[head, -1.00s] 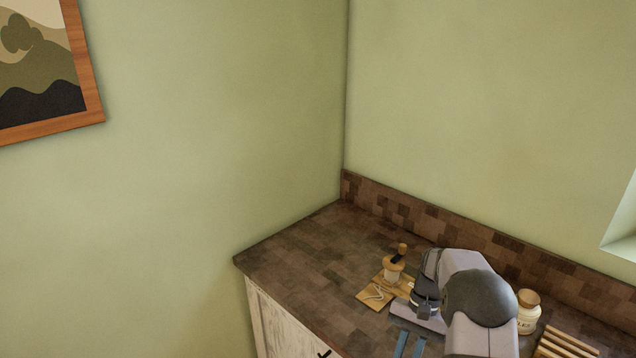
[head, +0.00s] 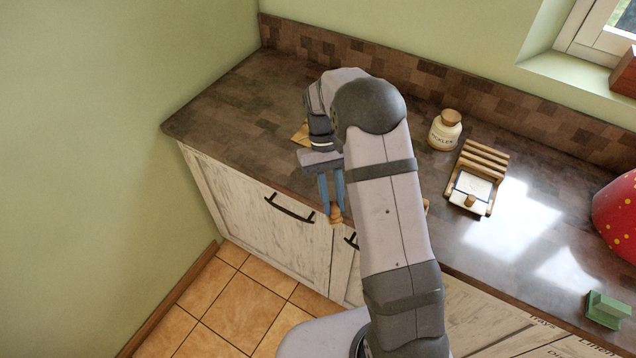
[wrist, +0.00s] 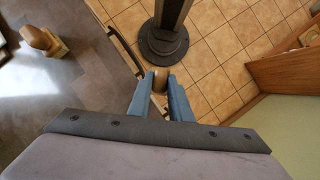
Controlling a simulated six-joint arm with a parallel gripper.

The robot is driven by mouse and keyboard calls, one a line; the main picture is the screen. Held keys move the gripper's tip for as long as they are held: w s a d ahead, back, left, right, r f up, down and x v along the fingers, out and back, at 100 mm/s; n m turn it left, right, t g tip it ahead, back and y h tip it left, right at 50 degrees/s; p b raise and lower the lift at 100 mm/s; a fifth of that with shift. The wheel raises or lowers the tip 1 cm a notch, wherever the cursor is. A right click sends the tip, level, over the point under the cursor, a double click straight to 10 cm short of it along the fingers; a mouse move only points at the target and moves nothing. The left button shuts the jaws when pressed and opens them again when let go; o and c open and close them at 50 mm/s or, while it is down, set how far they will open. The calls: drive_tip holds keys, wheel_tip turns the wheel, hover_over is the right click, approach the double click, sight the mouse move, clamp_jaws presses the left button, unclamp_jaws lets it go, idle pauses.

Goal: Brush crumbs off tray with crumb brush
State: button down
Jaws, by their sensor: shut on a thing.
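My gripper (head: 334,204) points down past the counter's front edge, its blue fingers shut on a small wooden piece (head: 336,215). The wrist view shows this piece (wrist: 160,78) between the fingertips (wrist: 160,92), over the tiled floor. It may be the crumb brush's handle; bristles are not visible. A yellowish wooden board (head: 301,134), possibly the tray, shows partly behind my gripper at the back left of the counter. The arm hides most of it, and crumbs cannot be made out.
A jar (head: 445,130) and a slatted wooden rack (head: 478,176) with a white, knobbed item stand right of my arm. A red dotted object (head: 618,215) and green block (head: 606,310) are farther right. A wooden object (wrist: 40,40) lies on the counter at the wrist view's left.

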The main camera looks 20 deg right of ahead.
drive_tip(key=w+d+r+n+t+h+p, duration=0.1)
drive_tip(key=d+r+n+p, duration=0.2)
drive_tip(key=d, duration=1)
drive_tip(key=w+d+r+n+h+p, duration=0.1)
drive_tip(key=d+r+n+p, duration=0.15)
drive_tip(key=d, duration=1.15)
drive_tip(key=d+r+n+t+h+p, duration=0.1)
drive_tip(key=d+r+n+p, duration=0.2)
drive_tip(key=d, duration=1)
wheel_tip(320, 180, down, 7)
drive_tip(key=b, duration=0.6)
drive_tip(key=shift+w+a, duration=0.1)
drive_tip(key=shift+w, duration=0.05)
drive_tip(key=shift+f+b, duration=0.4)
drive_tip(key=shift+b, duration=0.05)
drive_tip(key=shift+s+d+b, duration=1.2)
drive_tip(key=shift+s+d, duration=1.35)
drive_tip(key=shift+f+b, duration=0.2)
drive_tip(key=shift+b, duration=0.35)
drive_tip(key=shift+w+a+r+p, duration=0.2)
drive_tip(key=shift+w+a+p, duration=0.25)
drive_tip(key=shift+w+a+r+p, duration=0.15)
drive_tip(key=shift+w+a+p, duration=1.25)
drive_tip(key=shift+w+a, duration=0.65)
wheel_tip(320, 180, up, 8)
drive_tip(key=p, duration=0.6)
